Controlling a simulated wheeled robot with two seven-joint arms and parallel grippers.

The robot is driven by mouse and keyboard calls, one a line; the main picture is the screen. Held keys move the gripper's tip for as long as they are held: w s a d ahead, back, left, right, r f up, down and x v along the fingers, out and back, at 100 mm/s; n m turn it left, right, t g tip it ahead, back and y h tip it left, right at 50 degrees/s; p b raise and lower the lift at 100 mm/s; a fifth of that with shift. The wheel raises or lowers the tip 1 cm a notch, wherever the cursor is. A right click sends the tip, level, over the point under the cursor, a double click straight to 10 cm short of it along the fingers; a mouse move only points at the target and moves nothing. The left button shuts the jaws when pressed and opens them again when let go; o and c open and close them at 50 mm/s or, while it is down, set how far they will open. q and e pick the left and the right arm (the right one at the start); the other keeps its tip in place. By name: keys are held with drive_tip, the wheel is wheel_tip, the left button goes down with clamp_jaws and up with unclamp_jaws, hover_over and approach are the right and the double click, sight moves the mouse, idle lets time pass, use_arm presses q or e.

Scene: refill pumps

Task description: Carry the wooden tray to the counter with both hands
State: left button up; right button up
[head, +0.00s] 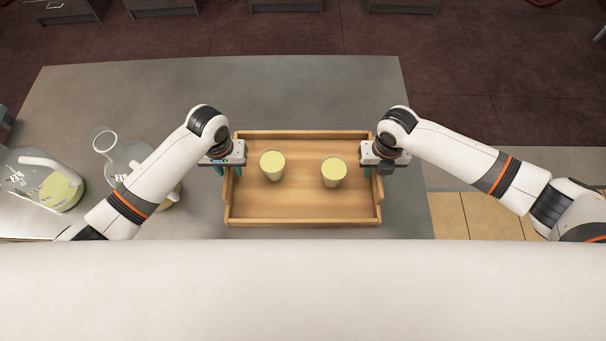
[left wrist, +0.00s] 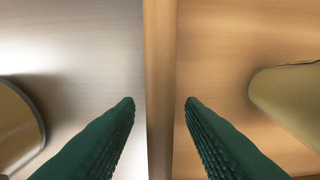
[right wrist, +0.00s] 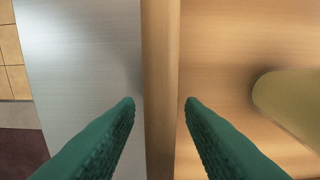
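The wooden tray (head: 305,212) is on the grey counter surface in the head view, level and holding two cups of pale yellow liquid, a left cup (head: 272,166) and a right cup (head: 334,172). My left gripper (head: 230,171) is at the tray's left end wall. In the left wrist view its green fingers stand either side of the wall (left wrist: 160,60), with gaps showing. My right gripper (head: 374,171) is at the right end wall, its fingers also either side of the wall (right wrist: 160,60) with gaps. Both grippers are open.
A glass pitcher (head: 122,155) stands left of the tray, partly behind my left arm. Another jug (head: 50,185) with yellow liquid is at the far left. The counter (head: 310,90) is clear behind the tray. Its right edge lies just beyond my right gripper.

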use_arm(q)
drive_tip(key=shift+f, duration=0.7)
use_arm(e)
drive_tip(key=shift+f, duration=0.7)
use_arm(q)
drive_tip(key=shift+c, duration=0.3)
use_arm(e)
drive_tip(key=shift+c, duration=0.3)
use_arm(q)
clamp_jaws()
use_arm(e)
clamp_jaws()
drive_tip(key=shift+r, duration=0.1)
